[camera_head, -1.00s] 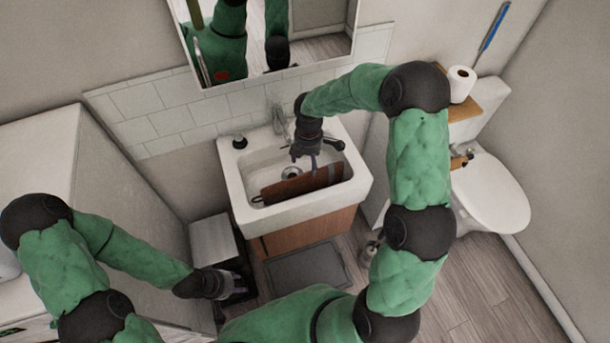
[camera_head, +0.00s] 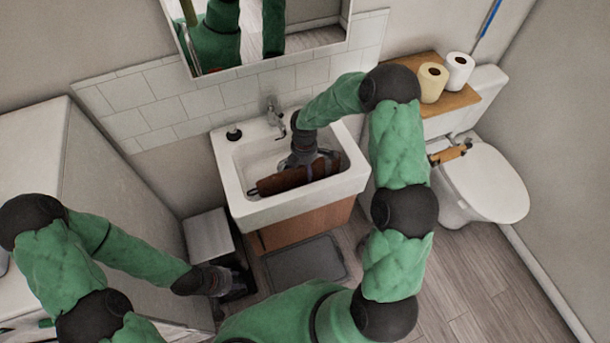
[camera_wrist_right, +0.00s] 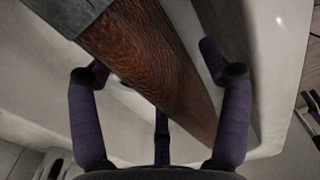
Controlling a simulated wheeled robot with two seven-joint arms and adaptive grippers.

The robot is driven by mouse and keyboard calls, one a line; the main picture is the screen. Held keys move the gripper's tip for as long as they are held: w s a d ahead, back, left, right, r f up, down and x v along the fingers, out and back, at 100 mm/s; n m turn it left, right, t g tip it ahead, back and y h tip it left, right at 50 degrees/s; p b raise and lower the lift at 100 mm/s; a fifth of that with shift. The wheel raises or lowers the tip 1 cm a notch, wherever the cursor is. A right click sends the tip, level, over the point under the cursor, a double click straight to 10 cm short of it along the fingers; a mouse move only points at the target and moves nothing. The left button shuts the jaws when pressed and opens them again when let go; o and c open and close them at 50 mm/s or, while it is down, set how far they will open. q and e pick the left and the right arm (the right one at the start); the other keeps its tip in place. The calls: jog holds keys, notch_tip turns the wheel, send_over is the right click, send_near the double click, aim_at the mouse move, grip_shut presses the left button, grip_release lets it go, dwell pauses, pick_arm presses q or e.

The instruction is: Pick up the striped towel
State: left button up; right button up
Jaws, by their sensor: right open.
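A long brown textured thing (camera_head: 285,181) lies in the sink basin; it also shows in the right wrist view (camera_wrist_right: 150,50), with a grey end. I see no clear stripes on it and cannot tell whether it is the striped towel. My right gripper (camera_head: 318,164) is down in the basin, over the brown thing. In the right wrist view my right gripper (camera_wrist_right: 160,80) is open, with the brown thing passing between its spread fingers; a firm hold is not visible.
The white sink (camera_head: 240,208) has a faucet (camera_head: 273,115) at its back. A toilet (camera_head: 488,188) with a brown-orange item (camera_head: 450,153) on it stands at the right. Paper rolls (camera_head: 459,70) stand on a wooden shelf. A mirror hangs above the sink.

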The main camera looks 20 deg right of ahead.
jog(key=shift+f, duration=0.1)
jog(key=shift+c, duration=0.4)
jog(key=c, duration=1.2)
jog(key=shift+c, duration=0.2)
